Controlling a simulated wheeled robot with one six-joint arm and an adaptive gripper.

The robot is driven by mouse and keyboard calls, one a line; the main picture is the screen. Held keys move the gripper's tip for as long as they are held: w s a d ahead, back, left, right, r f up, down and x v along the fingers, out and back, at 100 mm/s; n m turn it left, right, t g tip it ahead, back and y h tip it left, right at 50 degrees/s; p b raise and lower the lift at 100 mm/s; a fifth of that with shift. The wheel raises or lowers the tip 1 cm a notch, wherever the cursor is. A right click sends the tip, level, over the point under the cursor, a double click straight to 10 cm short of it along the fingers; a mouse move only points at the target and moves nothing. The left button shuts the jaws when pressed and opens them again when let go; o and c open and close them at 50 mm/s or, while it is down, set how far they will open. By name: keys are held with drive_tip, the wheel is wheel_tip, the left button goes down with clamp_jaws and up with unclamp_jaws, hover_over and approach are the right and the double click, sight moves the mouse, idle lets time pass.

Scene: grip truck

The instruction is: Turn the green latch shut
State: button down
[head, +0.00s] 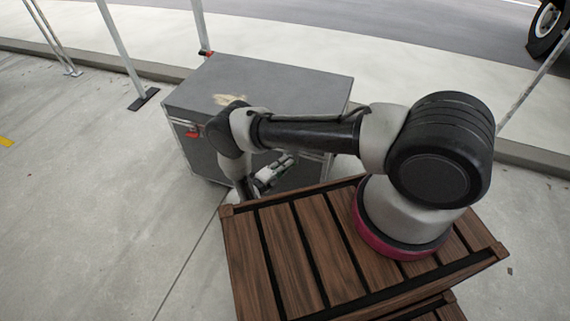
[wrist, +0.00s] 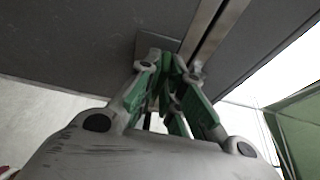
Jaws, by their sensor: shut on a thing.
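The large grey case (head: 262,88) stands on the pavement, with its dark front face (wrist: 80,45) filling the upper part of the wrist view. My gripper (head: 276,170) is low at the front of the case. In the wrist view my gripper (wrist: 168,72) has its fingertips close together at a small grey plate beside a metal edge strip (wrist: 212,35). It is shut on the green latch, of which only a little green shows between the tips. My fingers have green parts too, so the latch's outline and its exact angle cannot be told. In the head view the latch is hidden.
A red latch (head: 192,133) is on the case's left side. My arm passes over the case's front right part. Thin metal poles (head: 122,50) stand on foot plates at the back left. A kerb and road lie behind. Open pavement (head: 90,200) lies to the left.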

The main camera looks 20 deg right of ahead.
idle(0.4)
drive_tip(key=c, duration=1.6)
unclamp_jaws()
drive_tip(key=shift+o, duration=0.2)
drive_tip(key=shift+a, duration=0.1)
drive_tip(key=v, duration=1.1)
drive_tip(key=shift+s+a+f+n, duration=0.2)
drive_tip(key=shift+a+n, duration=0.1)
drive_tip(key=shift+a, duration=0.1)
